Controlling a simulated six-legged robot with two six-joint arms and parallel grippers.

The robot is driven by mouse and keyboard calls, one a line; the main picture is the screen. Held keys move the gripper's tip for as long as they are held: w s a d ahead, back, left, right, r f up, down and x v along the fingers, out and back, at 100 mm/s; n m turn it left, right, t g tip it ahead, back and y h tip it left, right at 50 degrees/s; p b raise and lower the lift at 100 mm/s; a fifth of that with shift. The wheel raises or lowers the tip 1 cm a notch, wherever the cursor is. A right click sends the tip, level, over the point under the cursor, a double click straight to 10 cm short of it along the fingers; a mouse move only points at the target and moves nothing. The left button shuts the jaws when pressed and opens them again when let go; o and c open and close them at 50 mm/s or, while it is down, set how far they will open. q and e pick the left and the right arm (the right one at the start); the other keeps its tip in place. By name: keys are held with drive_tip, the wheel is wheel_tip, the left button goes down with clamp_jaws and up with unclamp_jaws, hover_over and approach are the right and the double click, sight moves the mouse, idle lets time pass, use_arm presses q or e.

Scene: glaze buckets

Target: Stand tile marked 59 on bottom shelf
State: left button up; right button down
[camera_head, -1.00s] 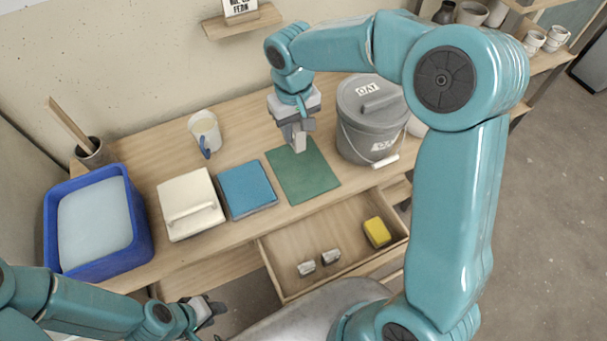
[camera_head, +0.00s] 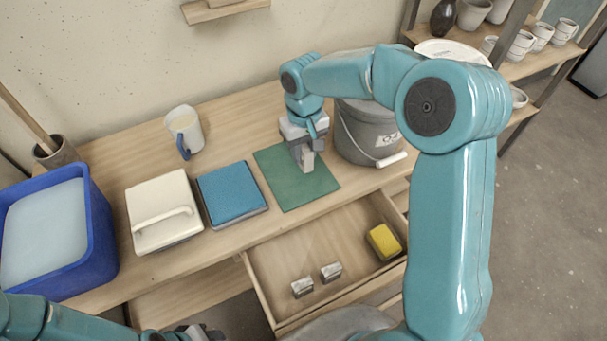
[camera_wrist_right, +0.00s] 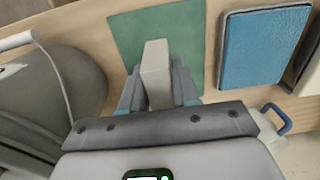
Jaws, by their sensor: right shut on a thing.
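My right gripper (camera_head: 305,160) is shut on a small pale grey-beige slab (camera_wrist_right: 155,68), held over the green mat (camera_head: 285,185). The slab also shows below the fingers in the head view. No number is readable on it, so I cannot tell whether it is tile 59. A wooden shelf unit stands at the upper right; its lower visible board (camera_head: 522,113) is partly behind my right arm. I cannot tell whether that board is the bottom one. My left gripper (camera_head: 203,333) is at the bottom edge, mostly cut off.
A grey bucket (camera_head: 362,143) stands right of the mat. Left are a blue pad (camera_head: 231,192), a cream lidded box (camera_head: 158,205), a mug (camera_head: 184,130) and a blue tub (camera_head: 95,235). The open drawer (camera_head: 285,255) holds a yellow sponge (camera_head: 383,242) and two small blocks.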

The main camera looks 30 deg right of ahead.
wheel_tip(320, 180, down, 9)
drive_tip(key=shift+r+b, duration=0.2)
drive_tip(key=shift+b, duration=0.25)
drive_tip(key=shift+s+f, duration=0.1)
drive_tip(key=c, duration=1.3)
unclamp_jaws()
drive_tip(key=shift+f, duration=0.15)
drive_tip(key=o, duration=0.5)
